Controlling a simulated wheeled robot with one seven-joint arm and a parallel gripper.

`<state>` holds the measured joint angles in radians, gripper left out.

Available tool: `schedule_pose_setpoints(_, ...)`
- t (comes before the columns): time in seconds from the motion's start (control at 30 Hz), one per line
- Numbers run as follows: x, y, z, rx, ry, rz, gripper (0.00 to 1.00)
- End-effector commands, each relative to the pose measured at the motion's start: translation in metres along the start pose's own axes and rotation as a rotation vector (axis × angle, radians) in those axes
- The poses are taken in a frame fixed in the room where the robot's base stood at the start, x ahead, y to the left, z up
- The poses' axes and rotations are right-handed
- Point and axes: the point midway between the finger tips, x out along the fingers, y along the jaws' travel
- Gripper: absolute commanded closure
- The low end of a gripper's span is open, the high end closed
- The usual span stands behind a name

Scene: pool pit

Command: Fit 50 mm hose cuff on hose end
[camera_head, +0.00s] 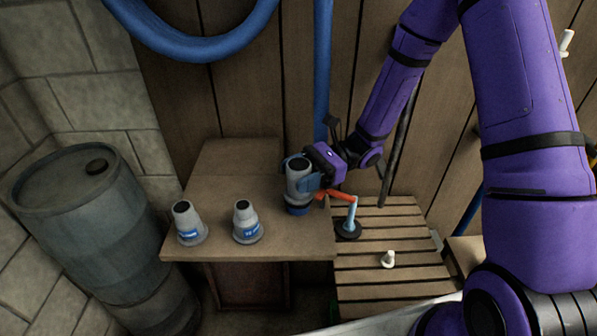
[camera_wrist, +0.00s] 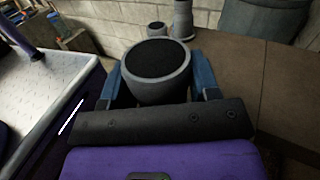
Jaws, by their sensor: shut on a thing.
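A grey hose cuff (camera_head: 299,180) with a dark round top stands upright at the right end of the wooden table. My gripper (camera_head: 310,182) is shut on it from the right. In the wrist view the cuff (camera_wrist: 157,88) sits between the two blue fingers of my gripper (camera_wrist: 158,82). A blue ring (camera_head: 297,209) shows just under the held cuff. I cannot tell whether it is the hose end or part of the cuff. Two other grey cuffs with blue labels, a left one (camera_head: 189,224) and a middle one (camera_head: 246,222), stand on the table. Their sizes are unreadable.
The wooden table (camera_head: 283,247) has bare room at its front. A slatted bench (camera_head: 385,262) to the right holds a small white fitting (camera_head: 388,259) and a pale blue pipe (camera_head: 351,214) with an orange handle (camera_head: 340,195), close to my gripper. A barrel (camera_head: 85,230) stands left.

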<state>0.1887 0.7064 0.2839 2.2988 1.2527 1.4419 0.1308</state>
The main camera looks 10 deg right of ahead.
Motion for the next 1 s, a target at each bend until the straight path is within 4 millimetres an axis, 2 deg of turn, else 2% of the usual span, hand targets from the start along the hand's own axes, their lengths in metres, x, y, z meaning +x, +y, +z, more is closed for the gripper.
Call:
schedule_pose_setpoints(0.47, 0.0001, 0.0001, -0.0012, 0.000, -0.001, 0.000, 0.69)
schedule_pose_setpoints(0.5, 0.0001, 0.0001, -0.0012, 0.000, -0.001, 0.000, 0.38)
schedule_pose_setpoints(0.6, 0.0001, 0.0002, -0.0012, 0.000, -0.001, 0.000, 0.15)
schedule_pose_setpoints(0.8, 0.0001, 0.0001, -0.0012, 0.000, -0.001, 0.000, 0.15)
schedule_pose_setpoints(0.87, 0.0001, 0.0002, -0.0013, 0.000, -0.001, 0.000, 0.01)
schedule_pose_setpoints(1.0, 0.0001, 0.0002, -0.0013, 0.000, -0.001, 0.000, 0.00)
